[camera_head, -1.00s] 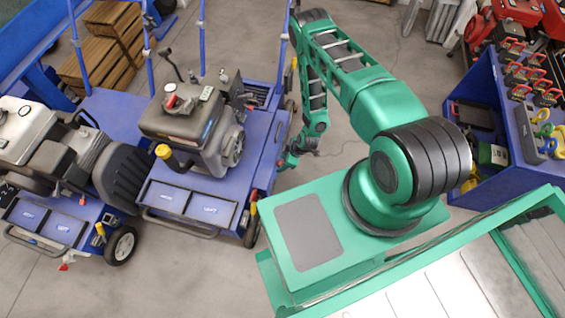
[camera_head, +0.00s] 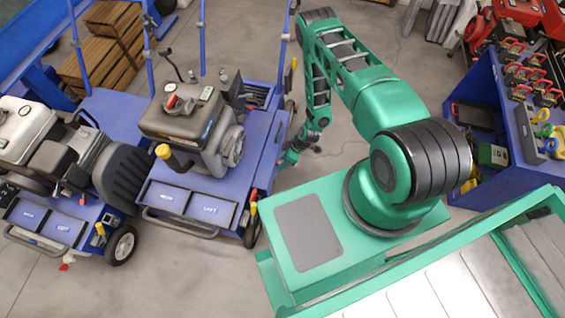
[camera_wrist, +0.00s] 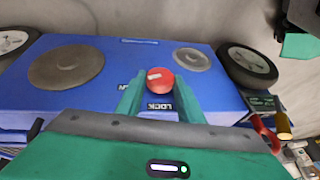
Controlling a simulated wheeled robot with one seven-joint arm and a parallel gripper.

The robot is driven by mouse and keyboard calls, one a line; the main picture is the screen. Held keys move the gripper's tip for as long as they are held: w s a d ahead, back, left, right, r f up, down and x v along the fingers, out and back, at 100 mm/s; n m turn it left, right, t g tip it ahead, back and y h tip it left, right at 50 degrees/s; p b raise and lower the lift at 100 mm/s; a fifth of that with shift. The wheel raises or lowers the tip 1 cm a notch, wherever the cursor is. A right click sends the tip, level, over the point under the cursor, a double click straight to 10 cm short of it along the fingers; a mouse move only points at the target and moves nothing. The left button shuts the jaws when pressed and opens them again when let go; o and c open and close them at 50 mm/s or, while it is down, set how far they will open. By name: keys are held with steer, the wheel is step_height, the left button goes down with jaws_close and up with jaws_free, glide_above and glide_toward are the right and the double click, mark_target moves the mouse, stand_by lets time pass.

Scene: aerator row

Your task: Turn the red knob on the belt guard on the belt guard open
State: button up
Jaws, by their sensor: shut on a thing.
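The red knob (camera_wrist: 159,80) shows in the wrist view, on a blue panel that looks like the belt guard (camera_wrist: 110,92). The panel carries two grey round discs and a white "LOCK" label (camera_wrist: 158,106) just below the knob. My gripper (camera_wrist: 158,92) has its two green fingers on either side of the knob and is shut on it. In the head view my gripper (camera_head: 287,160) is small, at the right side of the blue cart (camera_head: 258,150). The knob is hidden there. I cannot tell how far the knob is turned.
An engine (camera_head: 195,120) with a yellow-capped filler stands on the cart. A second machine (camera_head: 60,140) is to its left. In the wrist view, wheels (camera_wrist: 247,65) flank the panel, and red and yellow levers (camera_wrist: 268,132) are at right. A blue bench (camera_head: 490,130) stands at far right.

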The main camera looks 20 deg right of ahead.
steer(key=shift+w+d+f+m+g+y, duration=0.1)
steer(key=shift+w+d+m+g+y, duration=0.1)
steer(key=shift+g+y, duration=0.5)
steer(key=shift+w+d+f+m+g+y, duration=0.1)
steer(key=shift+w+d+m+g+y, duration=0.1)
steer(key=shift+g+y, duration=0.5)
steer(key=shift+g, duration=0.3)
steer(key=o, duration=1)
steer(key=shift+o, duration=0.2)
steer(key=v, duration=1)
steer(key=shift+d+r, duration=0.2)
steer(key=shift+r, duration=0.15)
steer(key=shift+w, duration=0.15)
